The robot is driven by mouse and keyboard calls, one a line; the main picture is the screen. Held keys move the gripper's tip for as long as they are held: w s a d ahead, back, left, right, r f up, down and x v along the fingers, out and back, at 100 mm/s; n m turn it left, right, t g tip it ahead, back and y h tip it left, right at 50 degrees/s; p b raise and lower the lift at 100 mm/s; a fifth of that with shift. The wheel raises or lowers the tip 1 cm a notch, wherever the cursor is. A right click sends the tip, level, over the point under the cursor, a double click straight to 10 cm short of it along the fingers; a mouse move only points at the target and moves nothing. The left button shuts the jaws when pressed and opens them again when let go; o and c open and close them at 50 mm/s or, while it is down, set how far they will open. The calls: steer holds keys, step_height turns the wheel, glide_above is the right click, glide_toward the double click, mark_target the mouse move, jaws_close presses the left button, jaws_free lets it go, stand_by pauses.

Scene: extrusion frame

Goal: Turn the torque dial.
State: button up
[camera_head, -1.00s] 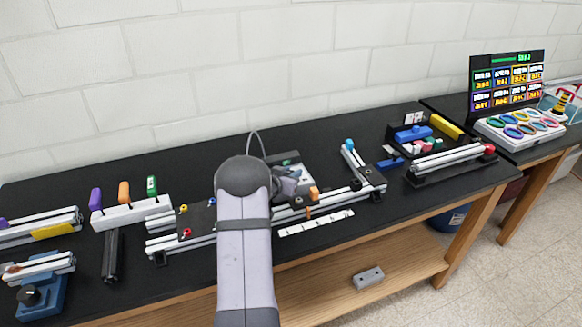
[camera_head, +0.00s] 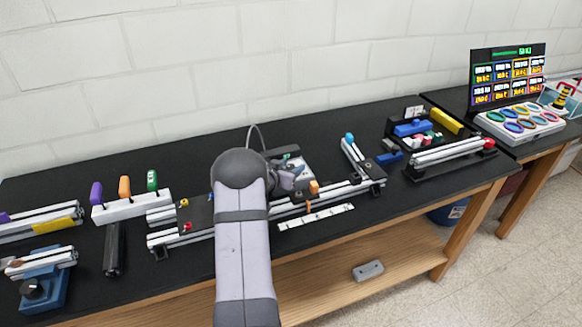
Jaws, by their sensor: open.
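A black round knob (camera_head: 32,289) sits on the front of a blue fixture (camera_head: 54,290) at the lower left of the bench. It looks like a dial, but I cannot read any marking on it. My gripper (camera_head: 287,182) is over the middle of the bench, beside a pale panel (camera_head: 294,166) behind the aluminium rails. It is far to the right of the blue fixture. My arm hides much of the gripper, and its fingers are too small to make out clearly. I see nothing held in it.
A white block with purple, orange and green handles (camera_head: 131,206) stands between the blue fixture and my arm. A black bar (camera_head: 114,250) lies in front of it. A white scale strip (camera_head: 316,216) lies along the front. A lit screen (camera_head: 507,75) stands far right.

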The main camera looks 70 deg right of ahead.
steer(key=b+v, duration=0.2)
steer(key=v, duration=0.4)
steer(key=shift+a+r, duration=0.2)
steer(key=shift+a, duration=0.15)
steer(key=s+d+r+y+b, duration=0.2)
steer(key=s+r, duration=0.2)
steer(key=r, duration=0.3)
steer(key=n+t+y+b, duration=0.3)
steer(key=n+t+b, duration=0.7)
glide_toward(293, 168)
steer(key=x, duration=0.4)
steer(key=shift+f, duration=0.1)
steer(key=shift+a+t, duration=0.15)
steer(key=shift+t, duration=0.25)
steer(key=shift+p+x, duration=1.45)
steer(key=shift+x, duration=2.1)
